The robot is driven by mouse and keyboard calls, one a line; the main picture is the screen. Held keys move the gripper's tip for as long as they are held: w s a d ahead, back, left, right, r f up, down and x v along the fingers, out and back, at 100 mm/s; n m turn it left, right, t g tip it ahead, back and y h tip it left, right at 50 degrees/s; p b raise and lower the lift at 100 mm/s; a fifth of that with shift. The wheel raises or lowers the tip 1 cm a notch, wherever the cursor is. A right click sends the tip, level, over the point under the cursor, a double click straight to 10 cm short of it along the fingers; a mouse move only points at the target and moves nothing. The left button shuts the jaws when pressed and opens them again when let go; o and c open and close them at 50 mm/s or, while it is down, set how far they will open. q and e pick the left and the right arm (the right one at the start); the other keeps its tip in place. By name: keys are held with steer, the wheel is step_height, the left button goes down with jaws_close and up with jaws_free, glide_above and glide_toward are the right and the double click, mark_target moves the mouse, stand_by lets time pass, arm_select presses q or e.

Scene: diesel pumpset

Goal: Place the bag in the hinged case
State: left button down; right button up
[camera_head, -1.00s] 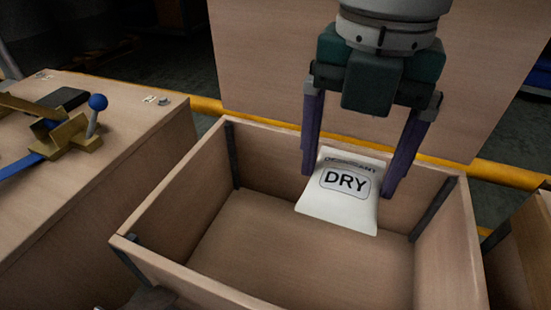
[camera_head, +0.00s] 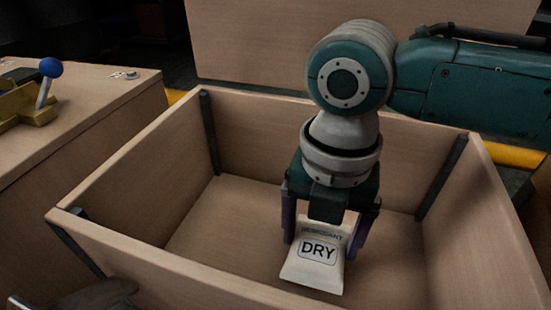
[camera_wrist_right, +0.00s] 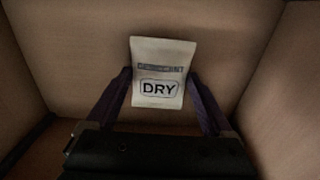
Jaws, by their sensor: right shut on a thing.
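The bag (camera_head: 314,268) is a white packet printed "DRY" with fainter lettering above it. The hinged case (camera_head: 133,245) is an open wooden box with dark corner strips, and its raised lid (camera_head: 350,40) stands at the back. My right gripper (camera_head: 322,243) is shut on the bag near its upper part, low inside the case. The right wrist view shows the bag (camera_wrist_right: 160,75) between the two purple fingers, with case walls around it. I cannot tell whether the bag touches the case floor. My left gripper is not clearly in view.
A wooden crate or bench (camera_head: 100,130) stands left of the case, with a brass-coloured fixture and a blue-knobbed lever (camera_head: 48,75) on top. A yellow strip (camera_head: 515,155) runs behind the case. The case floor left of the bag is clear.

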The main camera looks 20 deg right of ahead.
mark_target(320, 242)
arm_select(q)
steer(key=shift+f, duration=0.45)
arm_select(e)
steer(key=shift+f, duration=0.7)
arm_select(q)
steer(key=shift+r, duration=0.15)
arm_select(e)
steer(key=shift+r, duration=0.1)
arm_select(q)
steer(key=shift+d, duration=0.1)
arm_select(e)
steer(key=o, duration=1.2)
arm_select(q)
step_height(320, 242, up, 6)
steer(key=p, duration=0.6)
arm_select(e)
step_height(320, 242, up, 12)
steer(key=shift+r, duration=0.1)
